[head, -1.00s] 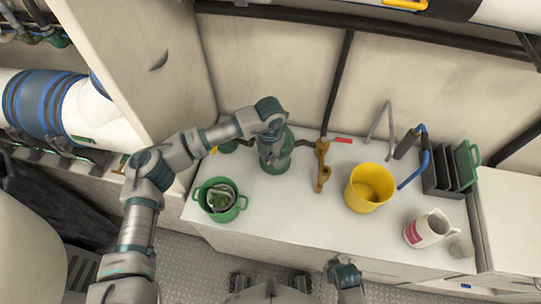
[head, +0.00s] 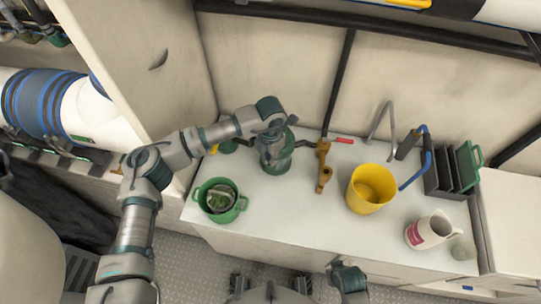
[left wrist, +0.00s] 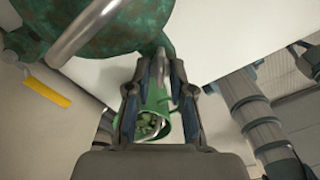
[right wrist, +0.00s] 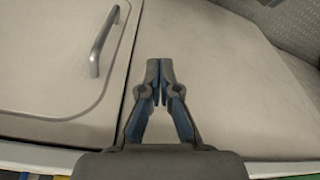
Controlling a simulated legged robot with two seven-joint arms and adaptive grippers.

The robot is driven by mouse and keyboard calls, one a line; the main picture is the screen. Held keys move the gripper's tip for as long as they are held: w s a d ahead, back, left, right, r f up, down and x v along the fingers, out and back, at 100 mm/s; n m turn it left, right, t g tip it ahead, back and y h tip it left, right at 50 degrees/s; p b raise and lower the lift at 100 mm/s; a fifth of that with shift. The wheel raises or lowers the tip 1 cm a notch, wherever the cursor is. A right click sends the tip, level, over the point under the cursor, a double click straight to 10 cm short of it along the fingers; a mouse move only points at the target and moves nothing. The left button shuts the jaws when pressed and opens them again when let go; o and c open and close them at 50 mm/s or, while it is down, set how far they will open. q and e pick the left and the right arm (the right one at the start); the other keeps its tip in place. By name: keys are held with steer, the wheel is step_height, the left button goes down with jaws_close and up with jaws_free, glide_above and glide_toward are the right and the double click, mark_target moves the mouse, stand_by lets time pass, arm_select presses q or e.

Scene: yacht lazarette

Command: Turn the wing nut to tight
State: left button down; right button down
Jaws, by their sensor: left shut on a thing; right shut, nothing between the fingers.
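A green, worn strainer body (head: 275,162) stands upright at the back left of the white counter. It also shows in the left wrist view (left wrist: 120,25), with a bright metal bar (left wrist: 88,32) curving over it. My left gripper (head: 273,133) is above the strainer's top, fingers down. In the left wrist view its fingers (left wrist: 160,62) are closed on a small part at the tips, by the strainer's top. The wing nut is mostly hidden by the fingers. My right gripper (right wrist: 160,70) is shut and empty, near a pale locker front, away from the strainer.
A green tub (head: 220,201) with things in it stands in front of the strainer. The counter's front middle is clear.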

arm_select(q)
steer(key=shift+w+r, duration=0.1)
steer(key=c, duration=1)
jaws_free()
steer(key=shift+c, duration=0.2)
step_height(320, 180, up, 12)
